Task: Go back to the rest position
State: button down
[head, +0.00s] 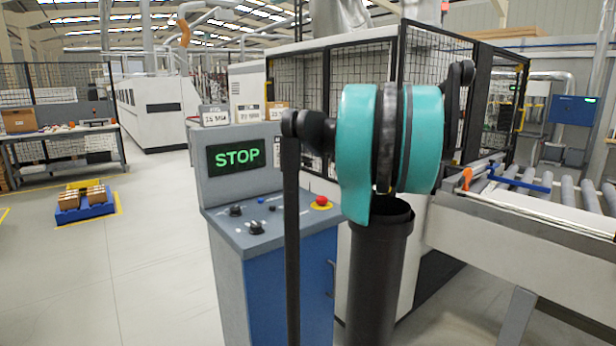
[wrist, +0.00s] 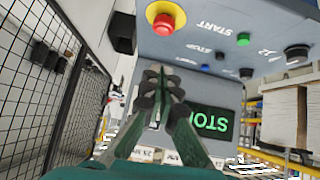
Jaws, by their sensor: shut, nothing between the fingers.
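The control console (head: 272,215) stands in front of me, and its screen (head: 236,155) reads STOP in green. On its sloping panel are a red stop button (head: 321,202) with a yellow collar, black knobs (head: 236,210) and a small blue button (head: 261,200). The wrist view shows the console inverted, with the red button (wrist: 164,24) at the top, a green button (wrist: 243,38) near the START label and the partly covered screen (wrist: 216,128). My gripper (wrist: 160,80) is shut and empty, pointing toward the console. I see no contact with the buttons. In the head view I cannot make it out.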

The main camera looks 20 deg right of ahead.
jog(key=s+a+f+m+g, duration=0.1)
jog(key=s+a+f, duration=0.5)
jog(key=a+f, duration=0.25)
jog(key=s+a+f+m+g, duration=0.1)
jog(key=s+a+f+g, duration=0.1)
jog(key=s+a+f, duration=0.45)
jog(key=s+a+f+m+g+h, duration=0.1)
jog(key=s+a+f, duration=0.2)
jog(key=s+f, duration=0.6)
jog(key=s+a+f+m+h, duration=0.1)
jog(key=s+a+f, duration=0.2)
jog(key=s+f, duration=0.6)
jog(key=shift+s+a+f+g+h, duration=0.35)
jog(key=shift+s+g+h, duration=0.05)
